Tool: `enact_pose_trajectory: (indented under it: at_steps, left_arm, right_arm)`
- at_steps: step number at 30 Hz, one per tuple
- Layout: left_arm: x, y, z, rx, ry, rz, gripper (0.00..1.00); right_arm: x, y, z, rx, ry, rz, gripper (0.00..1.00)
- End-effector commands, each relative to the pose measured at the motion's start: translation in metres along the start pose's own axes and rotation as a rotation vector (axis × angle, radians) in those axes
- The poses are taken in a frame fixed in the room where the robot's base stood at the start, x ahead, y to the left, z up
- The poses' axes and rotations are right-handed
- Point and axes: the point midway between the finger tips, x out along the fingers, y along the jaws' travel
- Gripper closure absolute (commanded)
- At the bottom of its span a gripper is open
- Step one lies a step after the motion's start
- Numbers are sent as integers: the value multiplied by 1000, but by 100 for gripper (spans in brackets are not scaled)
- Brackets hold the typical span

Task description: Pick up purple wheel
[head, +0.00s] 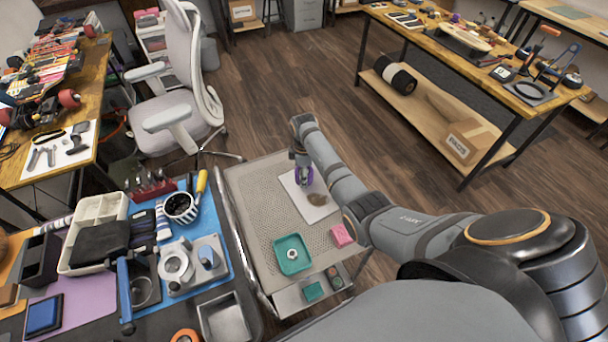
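The purple wheel (308,178) is small and partly hidden by my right gripper (302,174). It is at the upper part of a white sheet on the grey perforated cart top. My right gripper points down right at the wheel, its fingers over or around it. The fingers are too small to tell whether they are closed on it, or whether the wheel touches the sheet. My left gripper is not in view.
The white sheet (293,191) also bears a brown patch (317,199). A teal tray (280,263) holding a small white ring, a pink block (342,236) and a teal block (314,291) are nearer. A crowded workbench (75,296) stands left, a grey chair (167,112) behind it.

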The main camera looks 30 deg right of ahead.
Motion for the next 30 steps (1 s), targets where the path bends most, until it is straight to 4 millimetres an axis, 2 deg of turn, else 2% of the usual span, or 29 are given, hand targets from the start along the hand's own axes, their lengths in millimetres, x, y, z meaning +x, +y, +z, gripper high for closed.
enact_pose_trajectory:
  at_steps: [1,7,17,23,30]
  left_arm:
    - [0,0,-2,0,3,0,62]
    - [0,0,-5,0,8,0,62]
    - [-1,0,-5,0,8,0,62]
    - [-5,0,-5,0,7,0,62]
    - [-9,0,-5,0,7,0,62]
  right_arm:
    - [0,0,0,0,0,-1,55]
    - [0,-1,0,0,0,-2,82]
    - [-5,0,0,0,1,0,83]
    - [-36,-2,0,0,1,1,83]
    - [-89,-47,11,0,2,4,83]
